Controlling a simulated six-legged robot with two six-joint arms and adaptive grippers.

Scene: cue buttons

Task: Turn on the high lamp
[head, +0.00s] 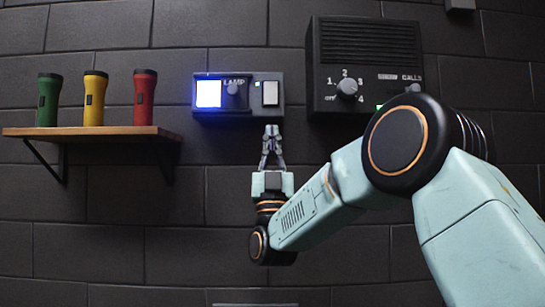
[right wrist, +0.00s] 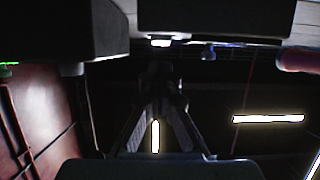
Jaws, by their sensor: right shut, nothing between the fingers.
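A dark wall box marked LAMP (head: 238,97) has a square panel (head: 208,94) at its left, glowing blue-white. It also has a small dark knob (head: 233,88) in the middle and a pale rectangular button (head: 270,93) at its right. My right gripper (head: 272,131) points up, shut and empty, with its tips just below the box's lower edge under the pale button. Whether the tips touch the box, I cannot tell. In the right wrist view the gripper (right wrist: 160,75) is dark, below the box's underside (right wrist: 215,20). My left gripper is not in view.
A larger speaker box (head: 365,62) with a numbered dial (head: 347,87) hangs to the right, above my right arm. The wall below is clear.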

